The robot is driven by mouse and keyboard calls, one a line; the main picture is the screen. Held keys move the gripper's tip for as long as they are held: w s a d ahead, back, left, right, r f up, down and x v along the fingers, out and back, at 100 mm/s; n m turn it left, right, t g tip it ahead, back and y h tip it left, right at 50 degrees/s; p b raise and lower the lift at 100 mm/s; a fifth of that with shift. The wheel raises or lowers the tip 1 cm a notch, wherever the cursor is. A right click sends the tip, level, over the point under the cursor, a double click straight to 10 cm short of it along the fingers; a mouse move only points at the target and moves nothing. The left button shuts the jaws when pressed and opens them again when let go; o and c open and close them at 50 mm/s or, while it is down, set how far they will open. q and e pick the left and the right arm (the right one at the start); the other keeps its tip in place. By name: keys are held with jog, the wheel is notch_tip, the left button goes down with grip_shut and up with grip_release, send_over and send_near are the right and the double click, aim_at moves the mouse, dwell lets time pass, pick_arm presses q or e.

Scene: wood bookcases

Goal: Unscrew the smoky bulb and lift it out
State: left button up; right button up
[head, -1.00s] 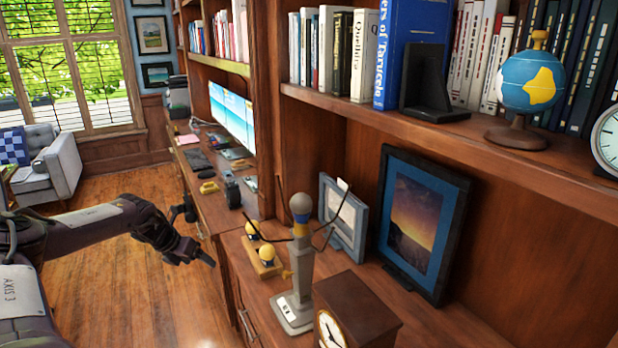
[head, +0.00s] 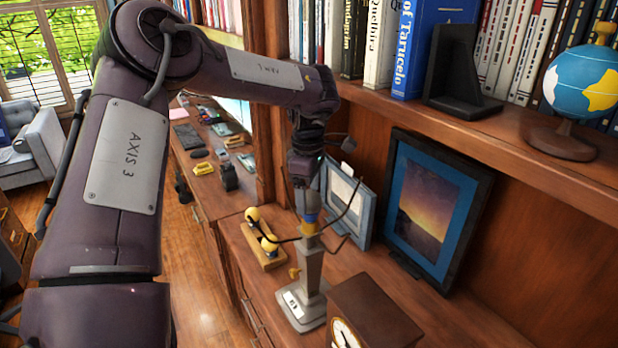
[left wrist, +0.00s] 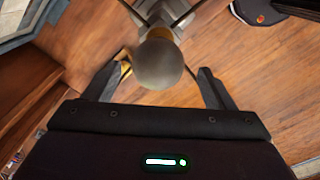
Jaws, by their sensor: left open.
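In the left wrist view the bulb (left wrist: 158,64) is large, between and slightly beyond the two open fingers of my left gripper (left wrist: 160,84), with a gap on each side. My right gripper is not in view.
A wooden holder (head: 266,257) with two yellowish bulbs stands left of the lamp. A brown clock (head: 375,312) stands close in front at right. A grey frame (head: 347,205) and a dark-framed sunset picture (head: 430,210) stand behind. The upper shelf (head: 520,140) overhangs at right.

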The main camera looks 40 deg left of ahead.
aim_at(310, 209)
pick_arm(q)
notch_tip(310, 209, down, 5)
jog(key=shift+w+a+f+p, duration=0.1)
jog(key=shift+w+a+p, duration=0.05)
jog(key=shift+p, duration=0.5)
jog(key=shift+c, duration=0.7)
jog(key=c, duration=0.7)
jog(key=shift+f+n+b, duration=0.15)
jog(key=shift+n+b, duration=1.05)
jog(key=shift+n, duration=0.4)
jog(key=n+b, duration=0.2)
jog(key=n, duration=0.6)
jog(key=n+b, duration=0.1)
jog(key=n, duration=0.1)
jog(key=n+b, duration=0.1)
jog(key=n, duration=0.1)
jog(key=shift+d+n, duration=0.3)
jog(key=n+b, duration=0.1)
jog(key=n, duration=0.3)
jog(key=shift+d, duration=0.1)
jog(key=shift+n, duration=1)
jog(key=shift+r, duration=0.2)
